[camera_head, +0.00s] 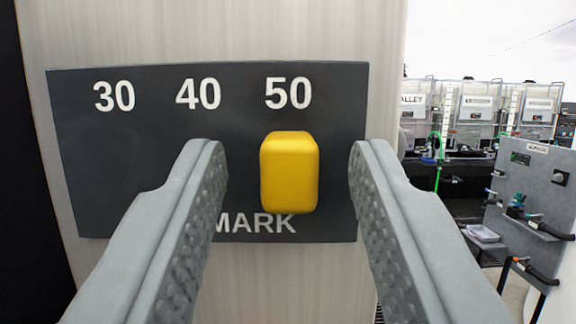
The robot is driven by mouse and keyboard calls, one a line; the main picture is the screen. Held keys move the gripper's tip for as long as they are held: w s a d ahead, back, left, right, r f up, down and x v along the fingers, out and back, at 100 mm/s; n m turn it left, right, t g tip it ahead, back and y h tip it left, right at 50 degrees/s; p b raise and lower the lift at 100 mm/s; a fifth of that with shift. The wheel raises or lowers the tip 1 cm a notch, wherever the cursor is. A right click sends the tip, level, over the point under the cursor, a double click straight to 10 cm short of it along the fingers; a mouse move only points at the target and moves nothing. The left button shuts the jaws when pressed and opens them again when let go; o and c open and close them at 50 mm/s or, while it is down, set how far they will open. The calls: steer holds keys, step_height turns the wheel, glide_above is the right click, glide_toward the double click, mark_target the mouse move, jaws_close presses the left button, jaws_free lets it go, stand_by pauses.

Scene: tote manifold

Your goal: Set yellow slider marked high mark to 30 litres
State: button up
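The yellow slider (289,172) stands on a dark panel (110,170) straight ahead, directly below the printed 50. The numbers 30, 40 and 50 run from left to right along the panel's top. Below the slider the word MARK shows; lettering to its left is hidden behind my left finger. My gripper (288,172) is open, with one finger to the left and one to the right of the slider. Gaps show between the slider and both fingers. No slot or track is visible on the panel.
The panel is on a pale brushed surface (240,30). To the right and farther back are several clear containers (475,105) with labels and a green hose (438,165). A grey board (530,205) with valves and black pipes stands at the right edge.

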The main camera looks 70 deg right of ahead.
jaws_close()
steer(key=shift+w+a, duration=0.4)
steer(key=shift+w, duration=0.7)
steer(key=shift+w+a, duration=0.4)
steer(key=shift+w, duration=0.65)
steer(key=shift+w+a, duration=0.4)
steer(key=shift+w, duration=0.7)
jaws_free()
steer(key=shift+w, duration=0.2)
steer(key=shift+a, duration=0.15)
steer(key=v, duration=1.7)
steer(key=shift+s+f, duration=0.1)
steer(key=shift+s, duration=0.05)
